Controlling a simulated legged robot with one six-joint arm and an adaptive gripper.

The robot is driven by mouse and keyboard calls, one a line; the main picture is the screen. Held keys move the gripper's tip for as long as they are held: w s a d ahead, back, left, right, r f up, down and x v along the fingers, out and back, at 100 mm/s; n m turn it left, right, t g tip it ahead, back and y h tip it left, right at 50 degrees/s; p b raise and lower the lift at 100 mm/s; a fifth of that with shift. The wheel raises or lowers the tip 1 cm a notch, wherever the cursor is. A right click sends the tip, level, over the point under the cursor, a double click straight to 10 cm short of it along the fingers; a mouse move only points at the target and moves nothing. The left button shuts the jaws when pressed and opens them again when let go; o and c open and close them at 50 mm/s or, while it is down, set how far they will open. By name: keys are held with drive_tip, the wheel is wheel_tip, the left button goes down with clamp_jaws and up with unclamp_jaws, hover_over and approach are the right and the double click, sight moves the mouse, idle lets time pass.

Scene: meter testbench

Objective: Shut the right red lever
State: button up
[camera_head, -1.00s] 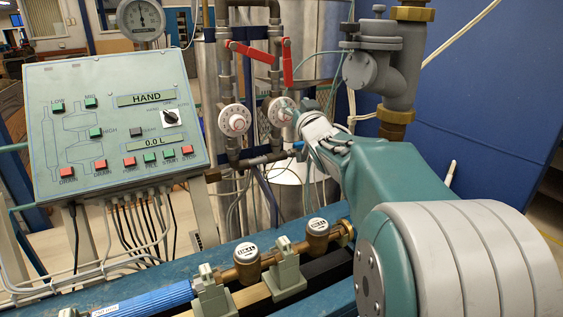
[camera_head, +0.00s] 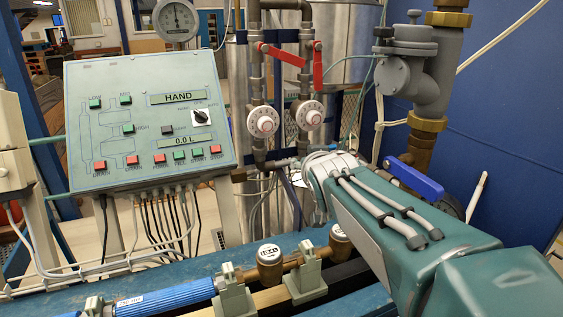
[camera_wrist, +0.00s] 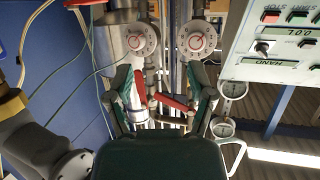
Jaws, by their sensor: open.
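The right red lever (camera_head: 318,64) hangs nearly upright on the right pipe, above the right white dial (camera_head: 309,115). The left red lever (camera_head: 280,54) slants down to the right from the left pipe. The wrist view is upside down; there the right lever (camera_wrist: 140,88) is upright on the left and the other lever (camera_wrist: 172,102) slants. My gripper (camera_wrist: 160,85) is open, its two teal fingers framing both levers from in front. I see no contact with the right lever. In the head view my wrist is below the right dial and the fingertips are hidden.
A control panel (camera_head: 150,120) stands at the left. A grey pipe with a valve (camera_head: 407,76) and a blue handle (camera_head: 414,178) are on the right. Brass meters (camera_head: 270,262) line the blue bench in front. Thin cables hang near the pipes.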

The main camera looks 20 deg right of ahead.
drive_tip(key=shift+s+a+f, duration=0.25)
drive_tip(key=shift+s, duration=0.05)
drive_tip(key=shift+w, duration=0.2)
drive_tip(key=c, duration=0.8)
drive_tip(key=w+n+g, duration=0.1)
drive_tip(key=n, duration=0.1)
drive_tip(key=w+n, duration=0.2)
drive_tip(key=shift+w+f+g+h, duration=0.15)
drive_tip(key=shift+w+g+h, duration=0.15)
drive_tip(key=shift+g, duration=0.1)
clamp_jaws()
drive_tip(key=n+t+h, duration=0.1)
drive_tip(key=n+h, duration=0.8)
approach(317, 67)
drive_tip(key=w+f, duration=0.3)
drive_tip(key=w, duration=0.3)
drive_tip(key=shift+d, duration=2.25)
